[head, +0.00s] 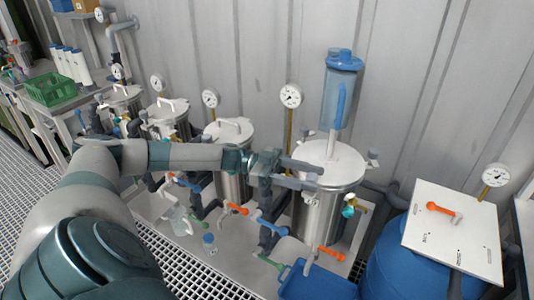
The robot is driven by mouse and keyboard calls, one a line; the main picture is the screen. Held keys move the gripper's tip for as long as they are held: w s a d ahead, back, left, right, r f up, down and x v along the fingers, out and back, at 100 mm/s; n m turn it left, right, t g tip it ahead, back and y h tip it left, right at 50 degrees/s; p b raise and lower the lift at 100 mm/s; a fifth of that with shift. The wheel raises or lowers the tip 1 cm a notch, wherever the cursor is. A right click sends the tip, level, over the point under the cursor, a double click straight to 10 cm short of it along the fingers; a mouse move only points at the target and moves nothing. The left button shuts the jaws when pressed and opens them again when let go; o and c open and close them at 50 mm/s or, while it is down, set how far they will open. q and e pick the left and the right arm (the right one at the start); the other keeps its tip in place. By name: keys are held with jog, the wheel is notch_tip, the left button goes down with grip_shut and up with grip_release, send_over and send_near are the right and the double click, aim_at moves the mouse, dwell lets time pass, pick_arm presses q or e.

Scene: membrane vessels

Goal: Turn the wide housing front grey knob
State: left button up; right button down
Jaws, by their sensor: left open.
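The widest steel housing (318,222) stands right of centre with a round lid (338,170) and a blue-capped clear cylinder (340,95) above it. A small grey knob (372,158) shows at the lid's right rim. The front left of the rim is partly hidden by my gripper, and I cannot make out a front grey knob for sure. My left gripper (319,177) is open, with its two fingers pointing right at the lid's front left edge. I see nothing between the fingers, and I cannot tell whether they touch the housing. My right gripper is not in view.
Narrower steel vessels (230,135) stand in a row to the left. Gauges (291,96) rise behind. Orange handles (332,253) and a blue handle (270,228) stick out in front. A blue bin (318,284) and a blue drum with a white panel (452,238) stand at right.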

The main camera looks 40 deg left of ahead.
pick_arm(q)
jog(key=b+v, duration=0.3)
jog(key=v, duration=0.9)
jog(key=shift+a, duration=0.35)
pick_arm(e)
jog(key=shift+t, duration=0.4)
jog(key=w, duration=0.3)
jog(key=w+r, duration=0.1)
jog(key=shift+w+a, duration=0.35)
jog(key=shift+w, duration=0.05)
pick_arm(q)
jog(key=shift+s, duration=0.1)
